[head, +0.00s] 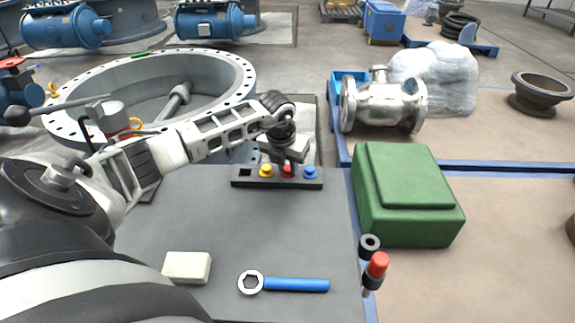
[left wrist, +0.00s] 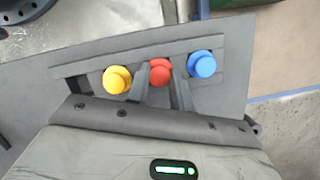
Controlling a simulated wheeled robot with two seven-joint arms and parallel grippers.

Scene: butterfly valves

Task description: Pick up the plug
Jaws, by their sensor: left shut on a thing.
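A dark rack (head: 243,182) on the grey table holds a yellow plug (head: 265,171), a red plug (head: 288,171) and a blue plug (head: 310,172) in a row. The leftmost slot is empty. My left gripper (head: 287,160) reaches down from above and is shut on the red plug, which still sits in the rack. In the left wrist view, the two fingers (left wrist: 161,78) stand on either side of the red plug (left wrist: 160,71). The yellow plug (left wrist: 117,80) and blue plug (left wrist: 202,65) are just outside the fingers. My right gripper is not in view.
A green box (head: 408,195) stands right of the rack. A blue-handled ring wrench (head: 295,285) and a white block (head: 187,268) lie nearer on the table. A red-capped item (head: 377,265) is at its right edge. A large flanged ring (head: 215,70) lies behind my left arm.

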